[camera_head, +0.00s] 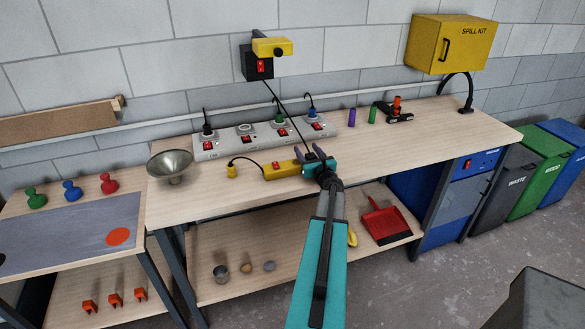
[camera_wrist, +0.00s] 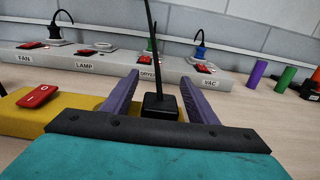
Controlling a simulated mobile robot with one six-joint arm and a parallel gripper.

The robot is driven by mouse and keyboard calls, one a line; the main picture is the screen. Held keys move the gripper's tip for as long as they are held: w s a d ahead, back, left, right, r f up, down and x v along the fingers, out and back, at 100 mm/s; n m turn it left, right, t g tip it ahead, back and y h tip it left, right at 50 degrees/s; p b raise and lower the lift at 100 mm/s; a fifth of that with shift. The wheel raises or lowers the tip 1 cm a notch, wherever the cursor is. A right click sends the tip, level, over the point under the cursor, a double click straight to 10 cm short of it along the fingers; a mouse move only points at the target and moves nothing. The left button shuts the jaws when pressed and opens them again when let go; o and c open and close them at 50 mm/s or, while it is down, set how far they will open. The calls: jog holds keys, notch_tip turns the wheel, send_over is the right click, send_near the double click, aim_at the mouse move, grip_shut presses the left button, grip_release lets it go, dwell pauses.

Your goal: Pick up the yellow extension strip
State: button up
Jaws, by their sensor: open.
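The yellow extension strip (camera_head: 281,170) lies on the workbench, with a red rocker switch on top and a black cord to a yellow plug (camera_head: 231,171) at its left. In the wrist view the strip (camera_wrist: 72,101) shows at lower left, partly hidden by my gripper. My gripper (camera_head: 309,152) is at the strip's right end. Its two purple fingers are open (camera_wrist: 160,82), one on each side of a black plug (camera_wrist: 159,105) with a cable rising from it. I see gaps between the plug and both fingers. The plug's seat is hidden.
A grey power strip (camera_head: 262,138) with several labelled sockets and plugs lies just behind. A black cable runs up to a wall box (camera_head: 257,64). The bench front right is clear.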

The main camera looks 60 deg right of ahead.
jog(key=shift+c, duration=0.3)
grip_shut()
jog(key=shift+r, duration=0.1)
jog(key=shift+r+b, duration=0.75)
jog(key=shift+r, duration=0.65)
jog(key=shift+s+a+r, duration=0.15)
jog(key=shift+r, duration=0.15)
jog(key=s+a+r+b, duration=0.1)
jog(key=s+a+b, duration=0.1)
jog(key=s+a, duration=0.6)
jog(key=shift+s+a+r, duration=0.25)
jog(key=shift+s+a, duration=0.15)
jog(key=shift+a, duration=0.55)
